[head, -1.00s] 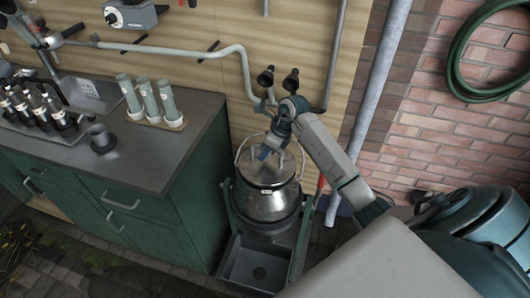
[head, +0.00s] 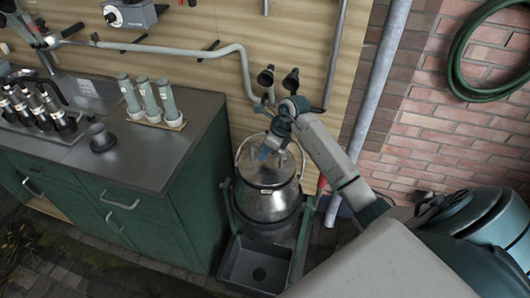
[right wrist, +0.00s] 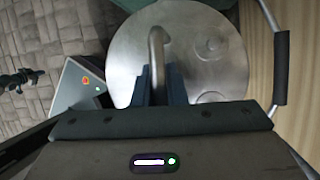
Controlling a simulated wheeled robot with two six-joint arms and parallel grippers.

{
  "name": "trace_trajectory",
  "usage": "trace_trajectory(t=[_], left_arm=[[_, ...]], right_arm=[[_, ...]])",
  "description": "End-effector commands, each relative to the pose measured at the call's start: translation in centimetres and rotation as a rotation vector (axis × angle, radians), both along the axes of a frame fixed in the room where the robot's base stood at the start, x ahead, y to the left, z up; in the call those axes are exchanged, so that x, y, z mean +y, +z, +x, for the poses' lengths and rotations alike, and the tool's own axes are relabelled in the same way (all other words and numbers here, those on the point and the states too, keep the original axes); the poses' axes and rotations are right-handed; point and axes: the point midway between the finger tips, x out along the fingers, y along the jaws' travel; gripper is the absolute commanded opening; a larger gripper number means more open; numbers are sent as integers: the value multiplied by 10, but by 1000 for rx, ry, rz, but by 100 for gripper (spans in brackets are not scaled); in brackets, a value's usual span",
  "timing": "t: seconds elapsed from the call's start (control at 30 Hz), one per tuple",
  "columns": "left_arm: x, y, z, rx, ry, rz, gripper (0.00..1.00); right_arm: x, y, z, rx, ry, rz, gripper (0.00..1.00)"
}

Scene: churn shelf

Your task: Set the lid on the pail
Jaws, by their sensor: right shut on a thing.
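The pail (head: 270,204) is a shiny metal can with a raised wire bail, standing in a green frame beside the cabinet. My right gripper (head: 264,153) is over its mouth, pointing down. In the right wrist view, my right gripper (right wrist: 157,88) is shut on the curved handle of the round metal lid (right wrist: 198,52). The lid looks roughly level and hides the pail's mouth. I cannot tell whether the lid touches the rim. The bail's dark grip (right wrist: 282,67) is at the right, apart from the lid. My left gripper is not in view.
A grey basin (head: 257,262) is in front of the pail. A pipe (head: 190,50) runs along the wooden wall behind.

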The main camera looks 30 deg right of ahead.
Motion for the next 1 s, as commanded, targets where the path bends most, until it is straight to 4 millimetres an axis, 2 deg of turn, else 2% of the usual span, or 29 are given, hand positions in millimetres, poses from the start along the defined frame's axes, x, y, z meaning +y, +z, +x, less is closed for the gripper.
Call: trace_trajectory(t=[0.07,0.1,0.2,0.57,0.67,1.0], left_arm=[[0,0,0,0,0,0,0],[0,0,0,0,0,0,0],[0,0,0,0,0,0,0],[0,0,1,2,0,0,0],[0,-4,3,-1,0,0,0],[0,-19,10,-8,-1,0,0]], right_arm=[[0,2,1,-4,1,0,0],[0,2,1,-3,1,-1,20],[0,1,1,-2,0,0,37],[-1,0,0,1,0,-1,37],[-6,11,-3,-2,1,-3,37],[-29,74,-18,-4,0,-5,37]])
